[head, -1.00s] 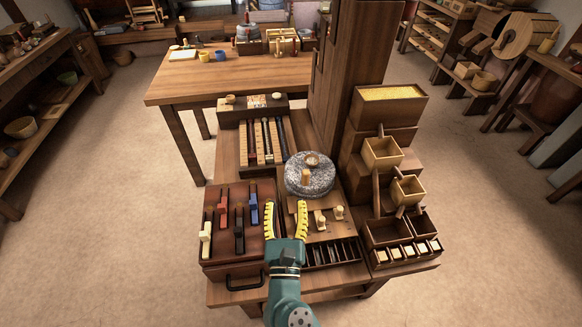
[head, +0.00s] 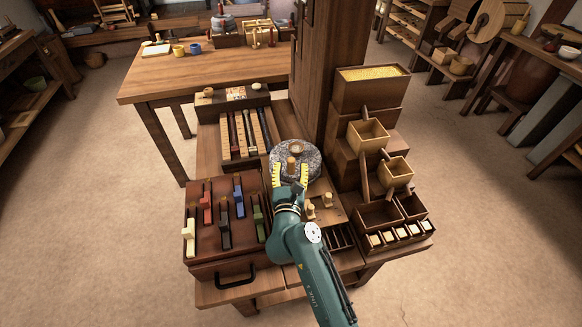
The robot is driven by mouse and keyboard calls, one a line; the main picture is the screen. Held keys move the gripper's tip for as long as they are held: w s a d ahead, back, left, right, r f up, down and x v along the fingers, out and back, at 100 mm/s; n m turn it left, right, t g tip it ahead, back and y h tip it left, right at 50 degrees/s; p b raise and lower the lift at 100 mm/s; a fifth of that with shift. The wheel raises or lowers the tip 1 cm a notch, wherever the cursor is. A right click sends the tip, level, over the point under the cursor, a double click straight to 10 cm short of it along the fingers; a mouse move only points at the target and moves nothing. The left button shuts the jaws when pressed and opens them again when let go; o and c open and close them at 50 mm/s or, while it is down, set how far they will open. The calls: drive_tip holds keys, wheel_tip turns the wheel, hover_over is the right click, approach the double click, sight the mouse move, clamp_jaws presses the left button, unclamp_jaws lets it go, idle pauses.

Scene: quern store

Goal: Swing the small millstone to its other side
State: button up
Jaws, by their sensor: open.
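My gripper and wrist hide part of the stone's near edge.
To the left is a reddish-brown box (head: 203,239) with coloured slider levers. To the right are two wooden knobs (head: 327,200) and stepped hoppers (head: 371,92) with small trays. The tall post (head: 322,75) rises close behind the stone. A slatted rack (head: 245,132) lies behind left.

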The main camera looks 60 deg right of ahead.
sight(295, 154)
drive_tip(key=shift+x, duration=1.15)
clamp_jaws()
